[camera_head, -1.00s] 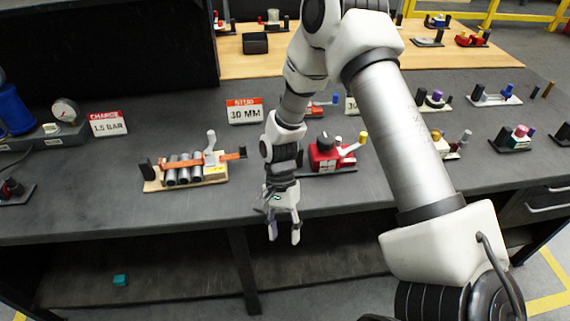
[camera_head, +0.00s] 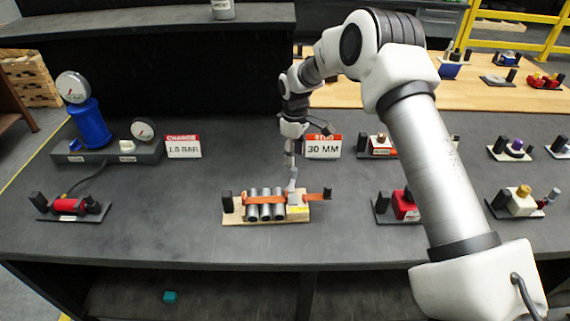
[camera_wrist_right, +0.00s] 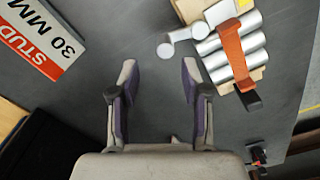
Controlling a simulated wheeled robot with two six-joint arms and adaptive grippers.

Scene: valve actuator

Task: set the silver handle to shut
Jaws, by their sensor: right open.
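The silver handle (camera_head: 292,183) stands up from the right part of a wooden-based fixture (camera_head: 233,217) near the table's front. The fixture carries several grey cylinders (camera_head: 265,205) under an orange strap (camera_head: 318,197). In the right wrist view the handle (camera_wrist_right: 181,40) has a round end and lies ahead and right of the fingers, beside the cylinders (camera_wrist_right: 228,42). My right gripper (camera_head: 289,163) is above the table, just behind the handle. In the wrist view the right gripper (camera_wrist_right: 158,85) is open, with nothing between its fingers. My left gripper is in neither view.
A "STUD 30 MM" sign (camera_head: 323,146) stands close behind the gripper. A red device (camera_head: 403,205) is right of the fixture. A blue pump with gauge (camera_head: 90,125) is at the left.

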